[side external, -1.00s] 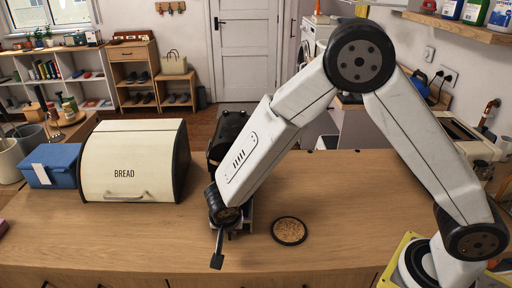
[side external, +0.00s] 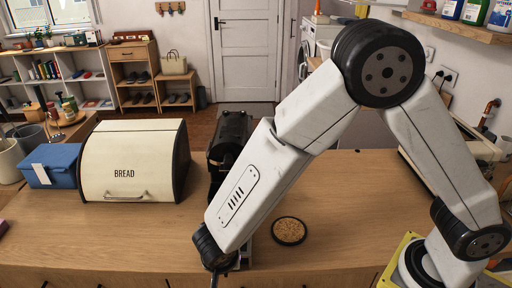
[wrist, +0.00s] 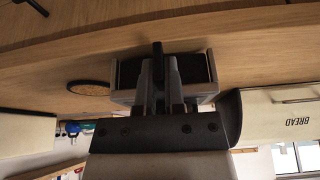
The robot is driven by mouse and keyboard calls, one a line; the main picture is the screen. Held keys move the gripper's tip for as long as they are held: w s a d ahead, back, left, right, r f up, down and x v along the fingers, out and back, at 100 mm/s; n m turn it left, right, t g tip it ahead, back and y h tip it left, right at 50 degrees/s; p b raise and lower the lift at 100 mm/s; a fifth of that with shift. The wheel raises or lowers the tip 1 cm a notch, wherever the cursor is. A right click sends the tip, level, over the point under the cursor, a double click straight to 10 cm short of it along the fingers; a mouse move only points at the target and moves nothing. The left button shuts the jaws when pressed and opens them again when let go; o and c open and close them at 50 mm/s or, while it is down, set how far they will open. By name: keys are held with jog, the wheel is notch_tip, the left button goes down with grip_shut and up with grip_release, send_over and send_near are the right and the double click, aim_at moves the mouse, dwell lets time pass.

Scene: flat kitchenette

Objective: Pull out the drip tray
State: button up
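The black coffee machine (side external: 232,128) stands on the counter, partly behind my arm in the side view. The drip tray (wrist: 203,72), a grey box with a dark inside, shows in the wrist view just above the wooden counter. In the side view only a sliver of the tray (side external: 245,254) shows beside my wrist. My gripper (wrist: 164,66) is at the tray's front, its grey fingers close together around a dark upright bar that looks like the tray's handle. The exact contact is partly hidden. In the side view my gripper is mostly hidden by my wrist at the counter's front.
A round cork mat (side external: 289,231) lies right of the tray on the counter. A cream bread box (side external: 134,160) stands left of the machine, with a blue box (side external: 54,165) beyond it. The right half of the counter is mostly clear.

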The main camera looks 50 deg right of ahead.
jog(key=o, duration=0.4)
jog(key=shift+o, duration=0.2)
jog(key=v, duration=0.7)
jog(key=shift+r, duration=0.4)
jog(key=shift+a+r, duration=0.1)
jog(key=w+d+r+n+t+y, duration=0.1)
jog(key=d+r+n+y, duration=0.35)
jog(key=d, duration=0.35)
jog(key=s+d+f+n, duration=0.1)
jog(key=s+d+n, duration=0.1)
jog(key=d, duration=0.5)
jog(key=s+d+f+n+g+h, duration=0.1)
jog(key=s+d+f+n, duration=0.1)
jog(key=d, duration=0.6)
jog(key=shift+s+d+n+g, duration=0.25)
jog(key=shift+s+n, duration=0.2)
jog(key=shift+s, duration=0.3)
